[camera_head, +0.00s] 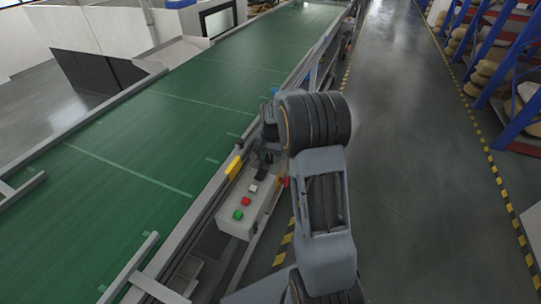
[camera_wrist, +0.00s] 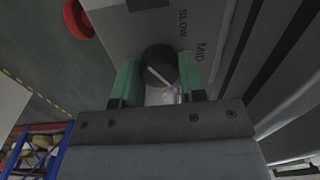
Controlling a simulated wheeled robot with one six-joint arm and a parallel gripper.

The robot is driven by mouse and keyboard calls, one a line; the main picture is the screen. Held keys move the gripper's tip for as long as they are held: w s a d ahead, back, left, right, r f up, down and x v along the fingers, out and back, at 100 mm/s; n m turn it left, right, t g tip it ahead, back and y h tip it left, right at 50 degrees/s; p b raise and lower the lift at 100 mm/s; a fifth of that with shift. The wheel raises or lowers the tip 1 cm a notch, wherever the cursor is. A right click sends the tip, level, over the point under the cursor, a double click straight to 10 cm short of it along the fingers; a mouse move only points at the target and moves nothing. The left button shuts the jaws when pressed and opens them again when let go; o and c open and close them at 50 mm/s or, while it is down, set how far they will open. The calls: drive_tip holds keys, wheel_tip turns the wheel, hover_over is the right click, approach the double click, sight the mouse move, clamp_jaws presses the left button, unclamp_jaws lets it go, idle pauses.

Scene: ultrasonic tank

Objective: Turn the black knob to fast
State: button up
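The black knob (camera_wrist: 160,64) is a round dial with a pale pointer line, on the face of a grey control box (camera_wrist: 115,25). The pointer slants down to the right in the wrist view. The labels SLOW and MID stand beyond the knob; no FAST label shows. My gripper (camera_wrist: 159,68) has one green finger on each side of the knob, close to its edges. Whether the fingers press on it cannot be told. In the head view the box (camera_head: 235,225) is beside the conveyor, and my arm hides the knob.
Green (camera_head: 238,214), red (camera_head: 246,201) and white (camera_head: 253,188) buttons are on the box top. A red button (camera_wrist: 78,18) sticks out from the box side. The green conveyor (camera_head: 130,150) runs along the left. The grey floor (camera_head: 410,170) on the right is clear.

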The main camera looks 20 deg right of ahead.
sight(272, 156)
drive_tip(key=o, duration=0.4)
drive_tip(key=r, duration=1.4)
drive_tip(key=shift+s+d, duration=0.2)
drive_tip(key=shift+s, duration=0.05)
drive_tip(key=shift+f, duration=0.1)
drive_tip(key=shift+s+a+f+n+t, duration=0.15)
drive_tip(key=shift+s+a+n+t, duration=0.4)
drive_tip(key=shift+s+a+n, duration=2.1)
drive_tip(key=shift+s+a+f+n+t, duration=0.1)
drive_tip(key=shift+s+a+n+t, duration=0.7)
drive_tip(key=shift+s, duration=3.75)
drive_tip(key=shift+s+a+f+n+t, duration=0.25)
drive_tip(key=shift+s+a+n, duration=0.9)
drive_tip(key=shift+s+a, duration=1.75)
